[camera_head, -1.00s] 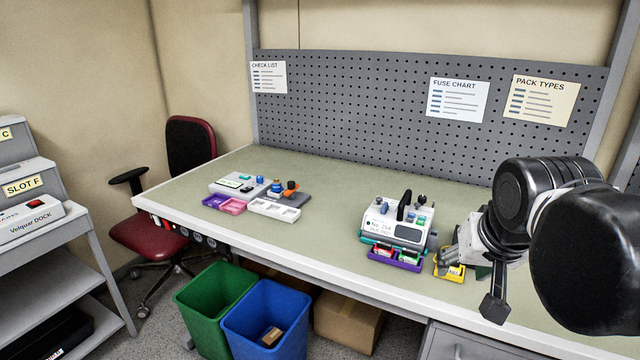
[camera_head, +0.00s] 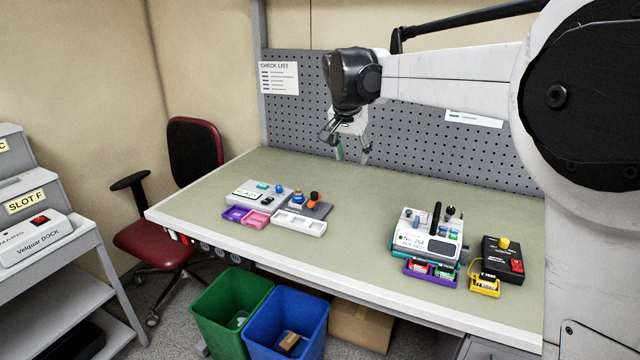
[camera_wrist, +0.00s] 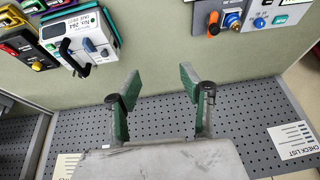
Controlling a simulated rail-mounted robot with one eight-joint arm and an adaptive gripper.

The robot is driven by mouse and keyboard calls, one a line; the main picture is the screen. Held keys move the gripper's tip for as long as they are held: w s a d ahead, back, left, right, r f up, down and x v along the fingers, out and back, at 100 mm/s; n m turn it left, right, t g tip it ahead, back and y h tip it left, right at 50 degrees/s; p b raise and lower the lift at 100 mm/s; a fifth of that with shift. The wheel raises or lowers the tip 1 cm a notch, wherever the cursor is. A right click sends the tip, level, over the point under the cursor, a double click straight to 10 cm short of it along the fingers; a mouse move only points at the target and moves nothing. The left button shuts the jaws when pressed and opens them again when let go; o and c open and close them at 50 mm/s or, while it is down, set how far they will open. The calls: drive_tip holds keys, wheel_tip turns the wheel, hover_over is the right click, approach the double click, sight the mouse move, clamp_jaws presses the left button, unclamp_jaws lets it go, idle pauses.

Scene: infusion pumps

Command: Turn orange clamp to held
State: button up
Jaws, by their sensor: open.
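The orange clamp (camera_head: 314,197) stands on a grey block at the right end of the left-hand device (camera_head: 262,195). In the wrist view the orange clamp (camera_wrist: 213,22) is at the top, right of centre, and looks upright there, beside a blue knob (camera_wrist: 232,20). My gripper (camera_head: 352,158) is in the air over the back of the bench, behind and to the right of the clamp, apart from it. In the wrist view my gripper (camera_wrist: 160,84) shows two green-padded fingers spread wide with nothing between them.
A white device with a black handle (camera_head: 428,234) stands on the bench at right, beside a black box with a yellow knob (camera_head: 500,258). White trays (camera_head: 299,222) lie in front of the left device. The bench middle is clear. A pegboard (camera_head: 300,115) stands behind.

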drive_tip(key=w+a+f+p, duration=0.2)
drive_tip(key=w+a+f, duration=0.1)
drive_tip(key=w+a, duration=0.35)
drive_tip(key=m+h+p, duration=0.1)
drive_tip(key=m+p, duration=0.1)
approach(314, 193)
drive_tip(key=shift+g, duration=0.3)
drive_tip(key=x, duration=0.9)
drive_tip(key=shift+w+d, duration=0.1)
drive_tip(key=shift+w, duration=0.25)
clamp_jaws()
